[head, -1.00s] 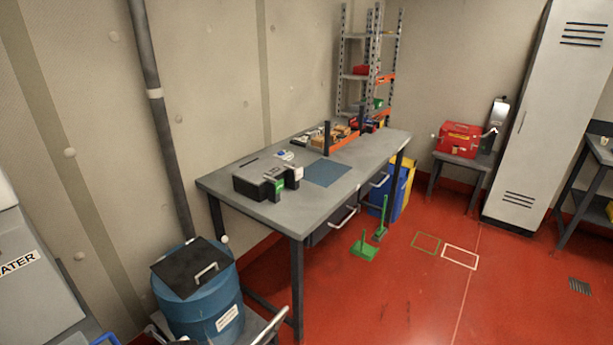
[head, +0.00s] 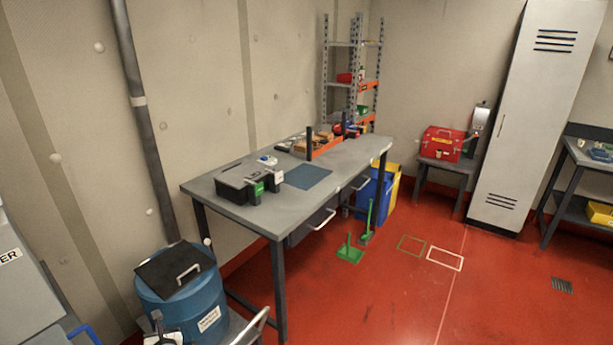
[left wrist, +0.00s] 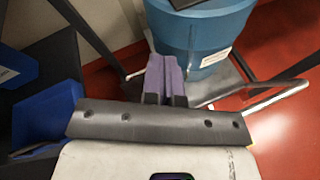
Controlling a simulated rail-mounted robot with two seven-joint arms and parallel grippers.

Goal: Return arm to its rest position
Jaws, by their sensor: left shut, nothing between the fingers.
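My left gripper (left wrist: 163,78) shows in the left wrist view, with its purple fingers together and nothing held between them. It points toward a blue drum (left wrist: 205,35), apart from it as far as I can tell. In the head view the drum (head: 190,302) stands at the lower left with a black lid (head: 165,275). A small dark and white part at the bottom edge there may be mine; I cannot tell. My right gripper is in neither current view.
A grey workbench (head: 335,165) carries a black case (head: 238,184) and a blue mat (head: 307,177). Metal tube rails (left wrist: 268,98) and a blue bin (left wrist: 45,118) lie near my left gripper. The red floor (head: 390,300) right of the bench is mostly clear.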

